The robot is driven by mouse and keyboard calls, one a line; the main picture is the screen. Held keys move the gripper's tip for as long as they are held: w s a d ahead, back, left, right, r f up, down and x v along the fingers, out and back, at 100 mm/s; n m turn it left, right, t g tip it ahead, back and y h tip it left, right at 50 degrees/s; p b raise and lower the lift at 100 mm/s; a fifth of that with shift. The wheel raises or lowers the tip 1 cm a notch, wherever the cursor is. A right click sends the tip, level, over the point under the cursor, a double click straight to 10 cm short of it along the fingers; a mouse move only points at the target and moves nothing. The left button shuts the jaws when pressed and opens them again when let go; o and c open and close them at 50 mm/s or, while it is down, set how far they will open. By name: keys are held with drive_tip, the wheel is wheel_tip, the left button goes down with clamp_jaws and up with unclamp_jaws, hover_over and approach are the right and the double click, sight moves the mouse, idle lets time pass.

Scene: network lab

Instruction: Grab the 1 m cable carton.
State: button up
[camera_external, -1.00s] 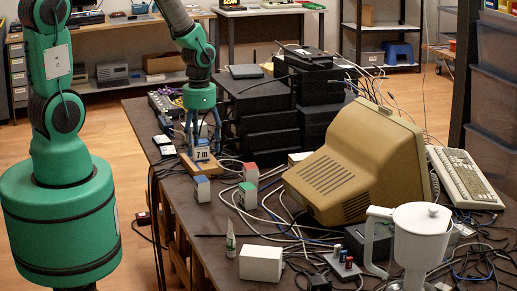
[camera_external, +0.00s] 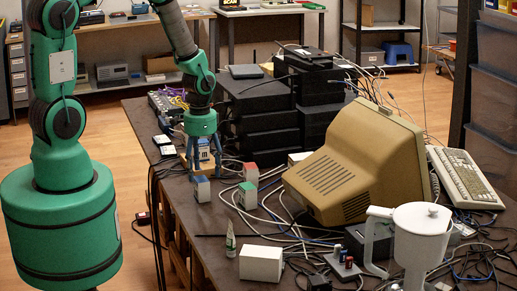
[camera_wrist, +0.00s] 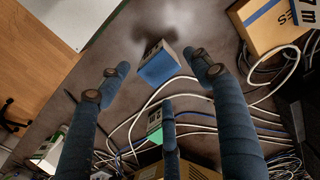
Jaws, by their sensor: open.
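A small white carton with a blue top (camera_external: 202,189) stands on the dark table, just below and in front of my gripper (camera_external: 201,170). In the wrist view this blue-faced carton (camera_wrist: 158,66) lies ahead, between the spread fingertips; a gap seems to remain. My gripper is open and empty. A larger brown carton with a blue stripe (camera_wrist: 268,28) is at the top right of the wrist view, outside the fingers. Its label looks like 7 m, but the digit is unclear. In the external view it is mostly hidden behind my gripper. No label is legible on the blue-topped carton.
A red-topped carton (camera_external: 250,173) and a green-topped carton (camera_external: 247,196) stand close to the right. Loose cables surround them. Black boxes (camera_external: 262,128) are stacked behind, and a beige monitor (camera_external: 350,165) stands to the right. The table's left edge is near.

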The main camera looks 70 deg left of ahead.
sight(201, 179)
drive_tip(key=shift+f, duration=0.2)
drive_tip(key=shift+s+f+b, duration=0.2)
drive_tip(key=shift+f+b, duration=0.55)
drive_tip(key=shift+f, duration=1.85)
drive_tip(key=shift+c, duration=0.2)
drive_tip(key=c, duration=1.4)
drive_tip(key=shift+c, duration=0.2)
drive_tip(key=shift+r, duration=0.1)
